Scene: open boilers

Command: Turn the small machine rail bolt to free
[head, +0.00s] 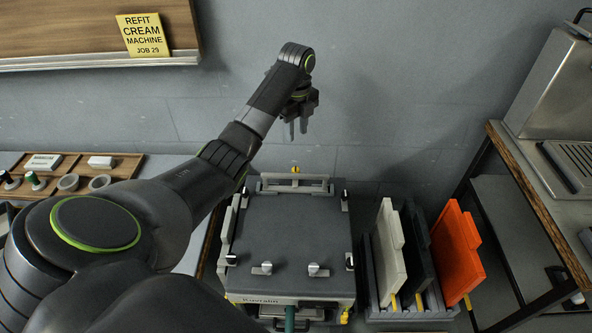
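The small machine (290,230) is a dark grey box with a flat top, standing low in the middle of the head view. A light rail (294,185) runs along its back edge, with a yellow knob (295,169) behind it. Several small silver-and-black bolts or catches sit around the top, among them one at front left (262,268) and one at front right (318,270). I cannot tell which is the rail bolt or how it is turned. My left gripper (298,132) hangs above and behind the machine, apart from it, empty, fingers slightly apart. My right gripper is out of view.
A rack (415,311) with white, dark and orange panels stands right of the machine. A wooden tray (125,165) of small parts lies at left. A wood-edged bench (535,200) with a metal appliance is at right. The grey wall is close behind.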

